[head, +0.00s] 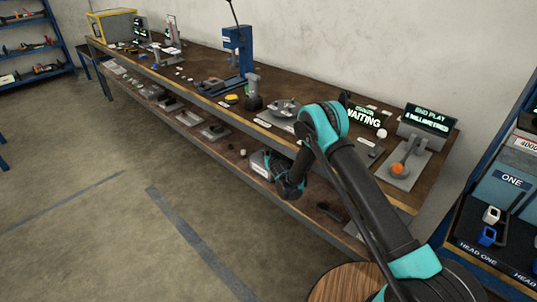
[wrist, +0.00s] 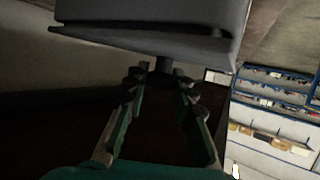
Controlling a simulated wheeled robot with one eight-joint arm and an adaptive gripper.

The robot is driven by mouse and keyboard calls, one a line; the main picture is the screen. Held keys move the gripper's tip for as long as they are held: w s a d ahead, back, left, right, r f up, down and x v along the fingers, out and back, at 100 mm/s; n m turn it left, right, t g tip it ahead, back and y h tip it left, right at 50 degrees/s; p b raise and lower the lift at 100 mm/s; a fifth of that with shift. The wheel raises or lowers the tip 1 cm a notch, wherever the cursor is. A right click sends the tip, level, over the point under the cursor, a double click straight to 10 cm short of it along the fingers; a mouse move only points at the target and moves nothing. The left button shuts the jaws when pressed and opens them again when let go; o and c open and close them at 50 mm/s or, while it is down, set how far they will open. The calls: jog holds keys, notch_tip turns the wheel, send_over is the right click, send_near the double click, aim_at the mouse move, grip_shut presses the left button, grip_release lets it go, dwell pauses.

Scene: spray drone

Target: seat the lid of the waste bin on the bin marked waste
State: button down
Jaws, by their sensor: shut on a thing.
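My gripper (wrist: 162,82) is shut on a narrow dark stem or knob under a wide grey piece that looks like the lid (wrist: 150,40), in the wrist view. The lid fills the top of that view, beyond the fingertips. In the head view my gripper (head: 277,166) is low at the front of the bench, by its lower shelf. A pale grey boxy thing (head: 258,164) shows just left of it; I cannot tell whether this is the held lid or something on the shelf. I cannot make out a bin marked waste.
The long wooden bench (head: 205,92) carries a blue press (head: 238,55), a display reading WAITING (head: 364,117) and an END PLAY display (head: 428,118). Several grey items lie on its lower shelf (head: 235,150). A blue rack (head: 500,215) stands at the right. Floor left of the bench is clear.

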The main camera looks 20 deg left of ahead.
jog(key=shift+f, duration=0.15)
dwell(0.5)
jog(key=c, duration=1.2)
grip_release()
